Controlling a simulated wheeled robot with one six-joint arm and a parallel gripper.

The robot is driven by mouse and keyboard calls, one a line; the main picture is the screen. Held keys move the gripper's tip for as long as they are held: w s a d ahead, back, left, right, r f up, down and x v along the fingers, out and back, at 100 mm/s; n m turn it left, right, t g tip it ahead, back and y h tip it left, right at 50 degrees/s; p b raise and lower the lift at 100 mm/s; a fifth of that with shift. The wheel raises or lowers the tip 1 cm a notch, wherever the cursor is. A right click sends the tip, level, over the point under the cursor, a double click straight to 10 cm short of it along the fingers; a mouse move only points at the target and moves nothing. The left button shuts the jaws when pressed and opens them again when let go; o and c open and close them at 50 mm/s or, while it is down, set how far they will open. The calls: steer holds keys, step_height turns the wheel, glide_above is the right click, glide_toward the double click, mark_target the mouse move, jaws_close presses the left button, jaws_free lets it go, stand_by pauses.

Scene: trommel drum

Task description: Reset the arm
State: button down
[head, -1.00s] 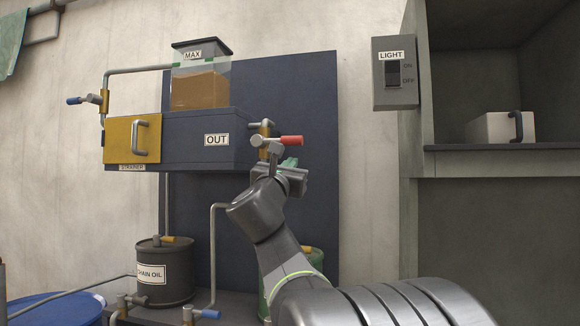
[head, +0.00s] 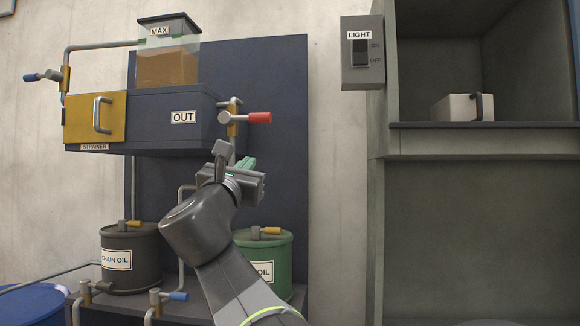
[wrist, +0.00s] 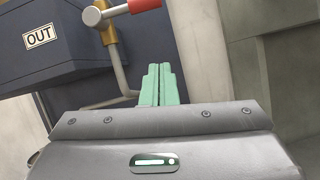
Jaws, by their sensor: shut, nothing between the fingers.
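My gripper (head: 246,163) is in the middle of the head view, in front of the dark blue panel (head: 280,100) and below the red-handled valve (head: 259,118). In the wrist view its green fingers (wrist: 160,85) are together, with nothing between them. The red handle (wrist: 145,5) and its yellow fitting show just above and beyond the fingertips in the wrist view. My gripper is apart from the valve in the head view.
The box marked OUT (head: 155,118) has a yellow strainer door (head: 85,117) and a clear tank on top. A dark chain oil drum (head: 130,265) and a green oil drum (head: 280,255) stand below.

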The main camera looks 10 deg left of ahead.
steer(key=w+r+p, duration=0.6)
steer(key=w+r, duration=0.2)
steer(key=shift+w+d, duration=0.15)
steer(key=shift+d, duration=0.1)
stand_by(0.4)
steer(key=shift+r, duration=0.15)
